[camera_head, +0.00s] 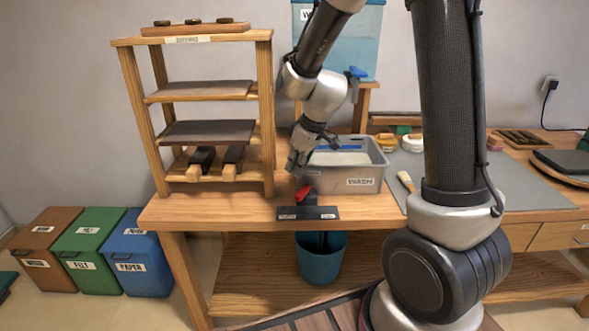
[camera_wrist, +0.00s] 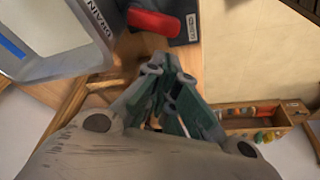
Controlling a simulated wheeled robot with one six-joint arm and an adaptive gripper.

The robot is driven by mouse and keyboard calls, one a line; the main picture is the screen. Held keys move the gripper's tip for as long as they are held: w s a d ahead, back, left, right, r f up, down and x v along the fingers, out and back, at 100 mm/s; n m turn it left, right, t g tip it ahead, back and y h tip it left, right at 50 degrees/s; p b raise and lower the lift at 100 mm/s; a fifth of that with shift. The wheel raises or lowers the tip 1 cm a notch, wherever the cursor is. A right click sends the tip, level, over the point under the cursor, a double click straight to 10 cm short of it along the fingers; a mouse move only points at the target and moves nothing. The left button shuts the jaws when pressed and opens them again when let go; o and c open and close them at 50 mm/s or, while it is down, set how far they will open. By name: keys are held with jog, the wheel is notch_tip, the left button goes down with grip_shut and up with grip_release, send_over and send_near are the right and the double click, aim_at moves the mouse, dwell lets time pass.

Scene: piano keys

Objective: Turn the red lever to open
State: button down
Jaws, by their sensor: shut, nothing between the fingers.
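The red lever (camera_head: 303,194) stands on a dark labelled base plate (camera_head: 322,213) at the front edge of the wooden bench. In the wrist view, the red lever (camera_wrist: 154,23) lies at the top, with the dark base (camera_wrist: 185,10) around its right end. My gripper (camera_head: 294,170) is shut and empty, pointing down above and slightly left of the lever. In the wrist view, my gripper's closed fingertips (camera_wrist: 160,62) show just below the lever, apparently apart from it. The exact gap in height cannot be told.
A wooden rack (camera_head: 265,110) with dark boards stands close on the left. A teal bucket (camera_head: 321,262) sits below the bench edge. A brush (camera_head: 405,181) lies to the right.

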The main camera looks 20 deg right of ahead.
aim_at(296, 195)
jog(key=x, duration=0.7)
jog(key=shift+f, duration=0.25)
jog(key=shift+s+n, duration=0.4)
jog(key=shift+n, duration=0.4)
jog(key=shift+s+d+n+g+y, duration=0.2)
jog(key=shift+s+n+g+y, duration=0.2)
jog(key=shift+n, duration=0.4)
jog(key=n, duration=0.1)
jog(key=s+n+g, duration=0.1)
jog(key=shift+s+d+n, duration=0.15)
jog(key=shift+d+n, duration=0.15)
jog(key=shift+d, duration=0.05)
jog(key=n, duration=0.1)
jog(key=s+d+n+g, duration=0.1)
jog(key=n, duration=0.2)
jog(key=shift+s+d+n+y, duration=0.3)
jog(key=shift+s+d+n, duration=0.05)
jog(key=shift+d+n, duration=0.05)
jog(key=shift+s+d+g, duration=0.15)
jog(key=shift+d+g, duration=0.15)
jog(key=shift+d, duration=0.1)
jog(key=shift+r, duration=0.1)
